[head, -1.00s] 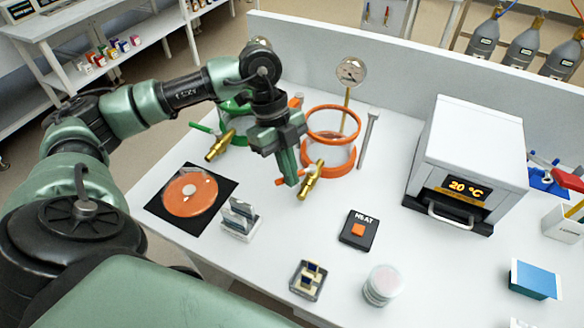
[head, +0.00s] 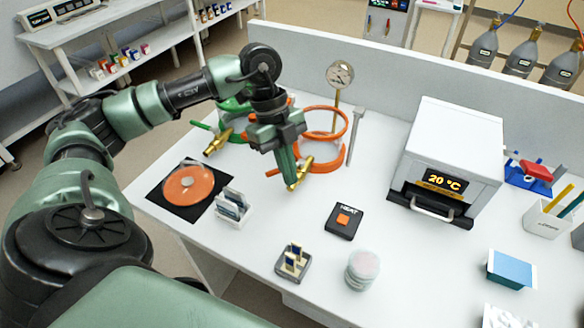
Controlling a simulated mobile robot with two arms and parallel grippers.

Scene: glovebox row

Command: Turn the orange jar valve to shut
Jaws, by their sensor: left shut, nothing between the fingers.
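The orange jar (head: 330,166) is a clear jar with orange rings, standing toward the back of the bench. Its brass valve (head: 303,170) sticks out at the front. A piece of the orange handle (head: 272,173) shows left of my fingers; the rest is hidden behind them. My left gripper (head: 291,183) points down in front of the jar, its fingers shut and empty. The fingertips overlap the valve and handle in the picture; whether they touch cannot be told. My right gripper is out of view.
A green jar with its own brass valve (head: 217,142) stands just left, partly behind my arm. A gauge (head: 340,74) rises behind the orange jar. A slide rack (head: 233,206), a heat button box (head: 343,221) and an oven (head: 450,150) stand around. The bench between them is clear.

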